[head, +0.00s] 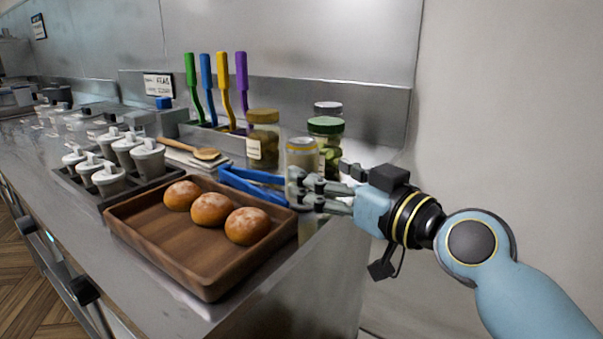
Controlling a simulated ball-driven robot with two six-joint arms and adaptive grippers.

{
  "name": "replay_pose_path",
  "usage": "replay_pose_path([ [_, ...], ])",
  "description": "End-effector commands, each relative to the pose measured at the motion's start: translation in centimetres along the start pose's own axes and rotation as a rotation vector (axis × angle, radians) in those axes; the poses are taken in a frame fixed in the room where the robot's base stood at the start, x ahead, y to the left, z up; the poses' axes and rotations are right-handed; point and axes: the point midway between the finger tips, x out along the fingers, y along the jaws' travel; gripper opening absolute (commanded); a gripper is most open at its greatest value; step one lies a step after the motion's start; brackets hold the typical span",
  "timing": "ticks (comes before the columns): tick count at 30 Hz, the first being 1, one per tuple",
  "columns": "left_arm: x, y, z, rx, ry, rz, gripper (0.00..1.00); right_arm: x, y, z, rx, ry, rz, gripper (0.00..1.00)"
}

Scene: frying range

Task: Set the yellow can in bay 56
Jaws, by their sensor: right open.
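A short can with a pale yellow top (303,151) stands at the right end of the steel counter, among jars; I cannot tell for sure that it is the yellow can. My right gripper (296,188) is open, in front of the can's lower part, and hides some of it. Its fingers point left, close to the blue tongs (262,189); I cannot tell whether they touch. No label reading 56 is legible, so bay 56 cannot be made out. My left gripper is out of view.
A wooden tray (160,252) with three buns lies at the front edge. A jar with a tan lid (263,138) and a green-lidded jar (326,126) stand by the can. White-lidded containers (148,158) sit at left. Colored-handled utensils (222,84) stand behind.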

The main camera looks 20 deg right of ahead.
Motion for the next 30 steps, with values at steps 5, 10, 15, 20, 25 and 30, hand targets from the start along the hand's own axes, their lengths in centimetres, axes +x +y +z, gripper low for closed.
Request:
replay_pose_path([
  [5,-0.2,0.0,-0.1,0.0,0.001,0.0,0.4,1.5,-0.1,-0.1,0.0,-0.001,-0.001,0.77],
  [10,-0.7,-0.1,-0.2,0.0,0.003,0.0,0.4,4.2,-0.1,-0.5,0.001,0.0,-0.002,0.77],
  [15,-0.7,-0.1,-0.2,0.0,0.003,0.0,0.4,5.9,-0.1,-0.2,0.0,-0.003,0.0,0.77],
  [20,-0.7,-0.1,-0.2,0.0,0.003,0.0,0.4,6.0,-0.1,-0.1,-0.001,-0.004,0.0,0.77],
  [25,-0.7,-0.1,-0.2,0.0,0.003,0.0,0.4,6.0,-0.1,-0.2,-0.001,-0.004,0.0,0.64],
  [30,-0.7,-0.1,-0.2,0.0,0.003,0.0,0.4,6.0,-0.1,-0.2,0.0,-0.004,0.0,0.42],
])
